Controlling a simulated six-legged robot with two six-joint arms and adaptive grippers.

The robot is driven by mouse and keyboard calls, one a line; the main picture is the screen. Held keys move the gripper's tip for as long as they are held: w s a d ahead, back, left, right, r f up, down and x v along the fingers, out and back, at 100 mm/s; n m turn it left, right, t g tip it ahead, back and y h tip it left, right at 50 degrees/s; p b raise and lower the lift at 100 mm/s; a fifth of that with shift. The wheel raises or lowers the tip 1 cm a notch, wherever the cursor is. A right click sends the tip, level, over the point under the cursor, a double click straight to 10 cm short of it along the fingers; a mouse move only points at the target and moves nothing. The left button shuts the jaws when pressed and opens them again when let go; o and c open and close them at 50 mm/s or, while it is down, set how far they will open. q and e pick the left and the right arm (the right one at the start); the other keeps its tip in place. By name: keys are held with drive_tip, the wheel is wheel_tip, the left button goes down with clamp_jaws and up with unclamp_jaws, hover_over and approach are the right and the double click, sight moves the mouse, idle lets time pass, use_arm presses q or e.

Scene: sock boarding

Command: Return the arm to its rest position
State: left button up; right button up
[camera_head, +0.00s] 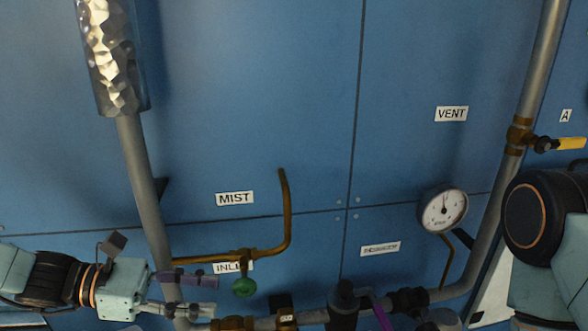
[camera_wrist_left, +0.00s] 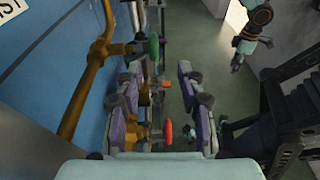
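My left gripper (camera_head: 214,294) is at the lower left in the head view, in front of the pipework. Its two purple-and-grey fingers are apart, with nothing seen between them. In the left wrist view the fingers (camera_wrist_left: 158,100) stand wide apart on either side of the pipe fittings. A green valve handle (camera_head: 244,287) is just right of the fingertips, and it also shows in the left wrist view (camera_wrist_left: 154,47). My right arm (camera_head: 545,285) fills the right edge. A small, dark arm end (camera_wrist_left: 237,64) shows far off in the left wrist view; its finger state is unclear.
A brass pipe (camera_head: 286,215) bends up near my left gripper. A grey pipe (camera_head: 143,180) rises behind it. A gauge (camera_head: 443,209) and yellow-handled valve (camera_head: 570,144) are at right. A red handle (camera_wrist_left: 168,132) lies below. The upper blue panel (camera_head: 260,90) is clear.

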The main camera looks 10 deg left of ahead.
use_arm(q)
drive_tip(key=s+a+f+m+g+y, duration=0.2)
drive_tip(key=s+f+m+y, duration=0.5)
drive_tip(key=s+f+m, duration=0.55)
drive_tip(key=s+a+f+m+g+y, duration=0.2)
drive_tip(key=s+f+m+y, duration=0.7)
drive_tip(key=f, duration=0.6)
wheel_tip(320, 180, down, 22)
drive_tip(key=n+h+b, duration=0.1)
drive_tip(key=b, duration=2)
drive_tip(key=shift+s+d, duration=0.15)
drive_tip(key=shift+s, duration=0.1)
use_arm(e)
wheel_tip(320, 180, down, 22)
drive_tip(key=shift+r, duration=0.25)
use_arm(q)
drive_tip(key=shift+r, duration=0.15)
use_arm(e)
drive_tip(key=shift+r, duration=0.1)
drive_tip(key=shift+c, duration=0.3)
